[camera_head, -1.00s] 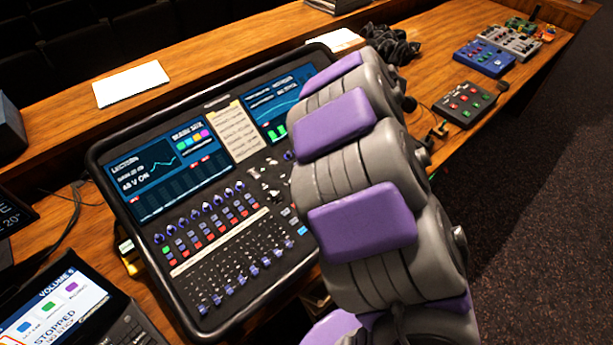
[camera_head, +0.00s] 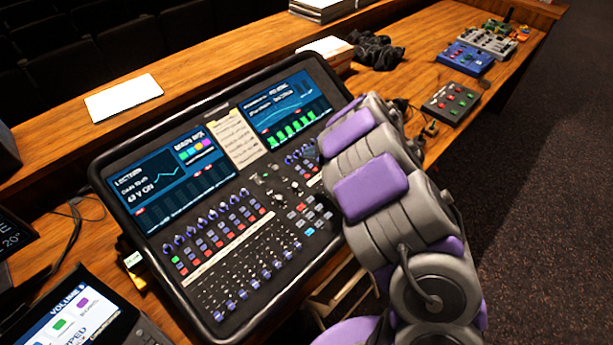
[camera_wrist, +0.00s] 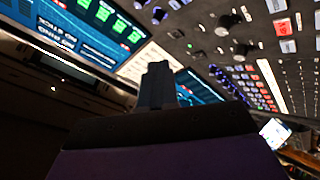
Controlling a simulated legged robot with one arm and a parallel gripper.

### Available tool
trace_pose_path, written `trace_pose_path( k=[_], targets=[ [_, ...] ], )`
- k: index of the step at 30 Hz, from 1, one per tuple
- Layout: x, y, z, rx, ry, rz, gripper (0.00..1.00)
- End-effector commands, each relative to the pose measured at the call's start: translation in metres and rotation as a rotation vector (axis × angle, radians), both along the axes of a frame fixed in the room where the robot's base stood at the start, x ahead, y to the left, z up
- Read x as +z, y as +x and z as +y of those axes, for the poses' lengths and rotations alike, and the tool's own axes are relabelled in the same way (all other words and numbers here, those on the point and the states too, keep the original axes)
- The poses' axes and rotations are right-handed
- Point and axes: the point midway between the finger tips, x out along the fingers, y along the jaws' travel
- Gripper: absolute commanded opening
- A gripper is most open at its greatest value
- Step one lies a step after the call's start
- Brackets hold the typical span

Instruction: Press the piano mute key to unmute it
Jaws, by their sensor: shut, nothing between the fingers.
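The mixing desk (camera_head: 112,203) lies tilted on the wooden counter, with two lit screens above rows of knobs, small keys and faders. Its keys are red, blue, green and white (camera_head: 207,240); I cannot read which one is the piano mute key. In the wrist view the desk panel (camera_wrist: 215,25) fills the upper right, with a red lit key (camera_wrist: 282,27) near the right edge. My gripper (camera_wrist: 157,75) is shut and empty, pointing towards the panel. I cannot tell whether it touches the desk. In the head view my arm hides part of the desk's right side.
A small display device (camera_head: 85,315) stands at the lower left. A white sheet (camera_head: 124,98) lies on the back ledge. A black button box (camera_head: 451,103), a blue box (camera_head: 466,57) and a dark cable bundle (camera_head: 377,52) are on the counter to the right. Carpeted floor is clear at right.

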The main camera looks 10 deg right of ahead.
Motion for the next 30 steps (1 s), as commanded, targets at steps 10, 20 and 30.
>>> trace_pose_path(
  k=[10, 20, 30],
  targets=[
    [-0.013, 0.001, 0.000, -0.002, -0.001, 0.000, 0.00],
    [-0.050, 0.004, 0.002, -0.002, -0.001, -0.001, 0.00],
    [-0.082, 0.007, 0.004, -0.002, -0.002, 0.000, 0.00]
  ],
)
